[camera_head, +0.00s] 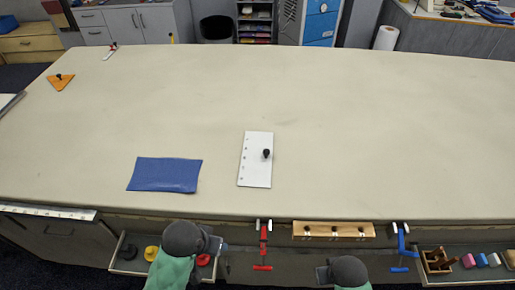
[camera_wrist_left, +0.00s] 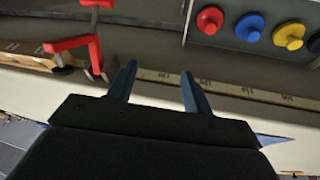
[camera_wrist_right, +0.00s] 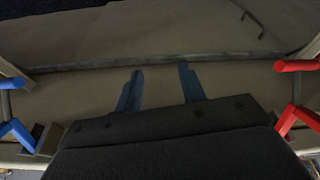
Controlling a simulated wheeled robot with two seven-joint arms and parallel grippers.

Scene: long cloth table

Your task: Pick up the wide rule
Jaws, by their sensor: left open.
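My left gripper (camera_head: 218,244) is in front of the table's front edge, below and left of the plate. It is open and empty in the left wrist view (camera_wrist_left: 158,85). My right gripper (camera_head: 320,273) is also in front of the table, lower right of the plate. It is open and empty in the right wrist view (camera_wrist_right: 160,80). Neither wrist view clearly shows the plate.
A blue sheet (camera_head: 165,175) lies left of the plate. A red clamp (camera_head: 263,240), a wooden block (camera_head: 333,231) and a blue clamp (camera_head: 402,245) are along the front edge. A drawer (camera_head: 128,262) holds coloured knobs. An orange triangle (camera_head: 61,82) lies far left. The table's middle is clear.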

